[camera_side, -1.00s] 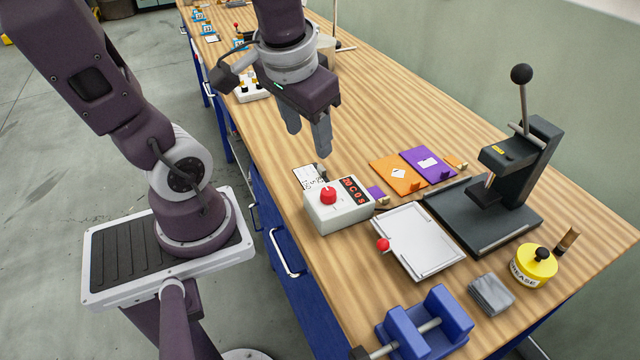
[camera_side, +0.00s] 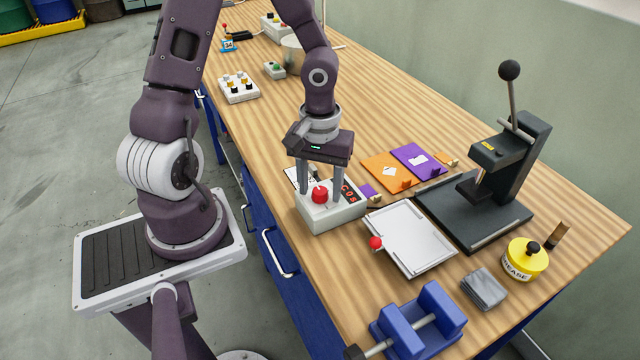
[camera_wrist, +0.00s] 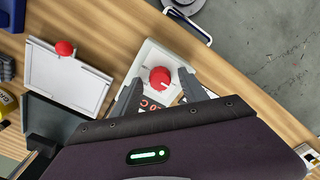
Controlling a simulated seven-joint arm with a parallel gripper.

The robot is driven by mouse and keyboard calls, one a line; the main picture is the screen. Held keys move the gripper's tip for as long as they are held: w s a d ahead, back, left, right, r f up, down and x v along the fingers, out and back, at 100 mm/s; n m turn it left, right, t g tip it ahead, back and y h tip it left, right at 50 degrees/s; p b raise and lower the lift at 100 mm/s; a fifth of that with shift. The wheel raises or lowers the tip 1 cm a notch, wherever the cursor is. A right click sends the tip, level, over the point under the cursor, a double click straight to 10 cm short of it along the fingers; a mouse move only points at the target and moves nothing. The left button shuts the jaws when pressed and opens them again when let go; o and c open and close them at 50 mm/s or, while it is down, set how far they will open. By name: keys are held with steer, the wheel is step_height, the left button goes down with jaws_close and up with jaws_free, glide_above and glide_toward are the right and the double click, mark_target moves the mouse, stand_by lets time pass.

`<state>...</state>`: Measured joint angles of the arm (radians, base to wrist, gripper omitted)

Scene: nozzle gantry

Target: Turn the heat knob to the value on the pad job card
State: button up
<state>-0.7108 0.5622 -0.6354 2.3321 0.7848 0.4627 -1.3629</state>
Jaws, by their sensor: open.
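The heat knob (camera_side: 320,195) is a red dial on top of a white control box (camera_side: 333,219) near the bench's front edge. In the wrist view the red knob (camera_wrist: 160,77) shows a light pointer mark. My gripper (camera_side: 320,195) points down over the box, open, with one finger on each side of the knob; I cannot tell whether they touch it. In the wrist view my gripper (camera_wrist: 158,90) has its fingers spread beside the knob. A red-lit display (camera_side: 349,190) on the box is partly hidden by a finger. A white card (camera_side: 298,176) behind the box is mostly hidden and unreadable.
A white tray plate (camera_side: 410,240) with a red ball handle (camera_side: 376,243) lies right of the box. A black lever press (camera_side: 495,175), orange pad (camera_side: 388,171), purple pad (camera_side: 418,160), yellow grease tin (camera_side: 525,259), grey cloth (camera_side: 484,288) and blue vise (camera_side: 425,322) stand around it.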

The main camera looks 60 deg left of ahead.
jaws_close()
